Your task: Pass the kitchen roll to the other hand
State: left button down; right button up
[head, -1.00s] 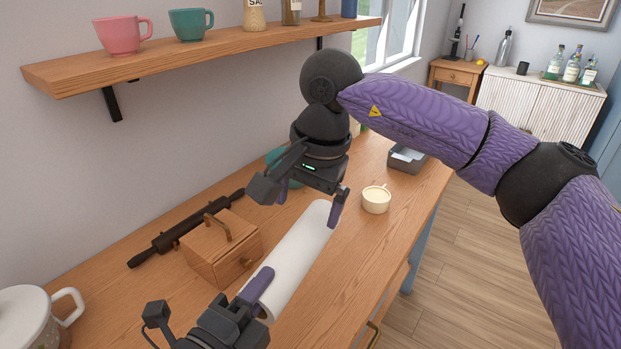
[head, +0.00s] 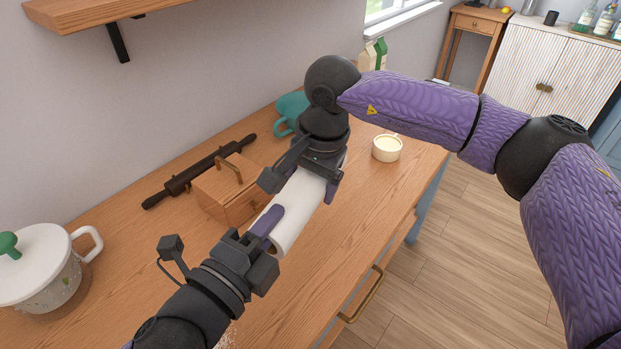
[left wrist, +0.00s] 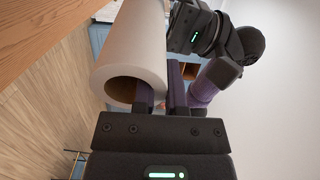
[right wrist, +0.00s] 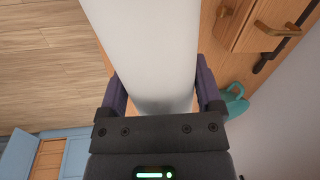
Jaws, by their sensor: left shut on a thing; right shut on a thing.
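The white kitchen roll (head: 301,207) is held between my two grippers above the wooden counter, its hollow end toward my left arm. In the left wrist view, the roll (left wrist: 138,48) shows its open core; my left gripper (left wrist: 161,92) is shut on the wall at that end. In the head view my left gripper (head: 270,222) is at the near end. My right gripper (head: 302,188) is at the far end, which it partly hides. In the right wrist view, the roll (right wrist: 145,45) lies between the right gripper's fingers (right wrist: 160,85), shut on it from both sides.
A wooden box (head: 222,190) and a dark rolling pin (head: 190,175) lie left of the roll. A cream cup (head: 387,149) is at right, a teal mug (head: 290,108) behind. A white lidded pot (head: 38,270) stands at left. The counter's front is clear.

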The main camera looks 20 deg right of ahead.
pick_arm(q)
jog(key=c, duration=0.6)
grip_release()
jog(key=v, duration=0.7)
jog(key=shift+s, duration=0.25)
jog(key=shift+a, duration=0.15)
